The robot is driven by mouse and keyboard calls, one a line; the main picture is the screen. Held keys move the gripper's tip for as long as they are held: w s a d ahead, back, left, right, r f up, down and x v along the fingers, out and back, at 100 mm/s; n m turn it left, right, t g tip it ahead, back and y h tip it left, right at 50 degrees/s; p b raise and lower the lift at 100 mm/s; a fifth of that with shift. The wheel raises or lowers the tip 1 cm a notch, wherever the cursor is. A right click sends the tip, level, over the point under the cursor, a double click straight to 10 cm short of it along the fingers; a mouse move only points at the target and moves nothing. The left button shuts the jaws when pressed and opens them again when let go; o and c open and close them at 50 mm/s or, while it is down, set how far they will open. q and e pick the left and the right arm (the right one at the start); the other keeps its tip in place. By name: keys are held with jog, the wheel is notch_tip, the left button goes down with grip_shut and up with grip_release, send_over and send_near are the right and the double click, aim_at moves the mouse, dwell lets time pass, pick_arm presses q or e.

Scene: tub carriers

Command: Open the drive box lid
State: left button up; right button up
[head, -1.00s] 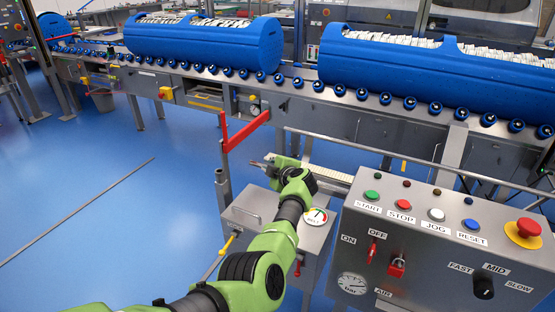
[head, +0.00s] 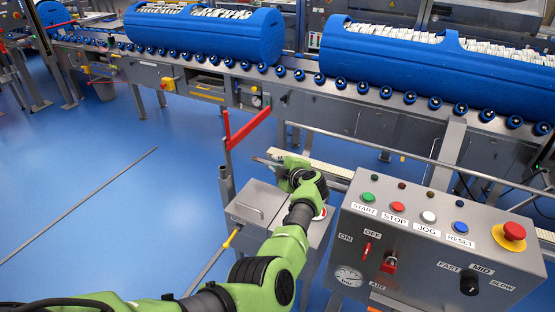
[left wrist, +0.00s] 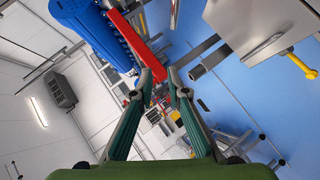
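The drive box (head: 252,232) is a grey metal box with a flat, closed lid (head: 262,200). A thin bar handle (head: 247,211) lies on the lid's left part. My left arm crosses in front of the box's right side and hides part of it. My left gripper (head: 262,161) is above and beyond the lid's back edge, apart from the handle. In the left wrist view its two fingers (left wrist: 160,72) are apart with nothing held between them. A grey box part (left wrist: 262,25) shows at that view's top right. My right gripper is not in view.
A red bar on a post (head: 229,135) stands close behind the gripper. A control panel (head: 420,265) with buttons is at the right. A yellow-ended lever (head: 233,236) sticks out at the box's left. Blue tubs (head: 400,65) rest on the roller conveyor behind. Blue floor at left is mostly clear.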

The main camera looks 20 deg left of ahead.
pick_arm(q)
jog(key=shift+s+d+r, duration=0.2)
jog(key=shift+d+r, duration=0.05)
jog(key=shift+p, duration=0.3)
jog(key=shift+d, duration=0.1)
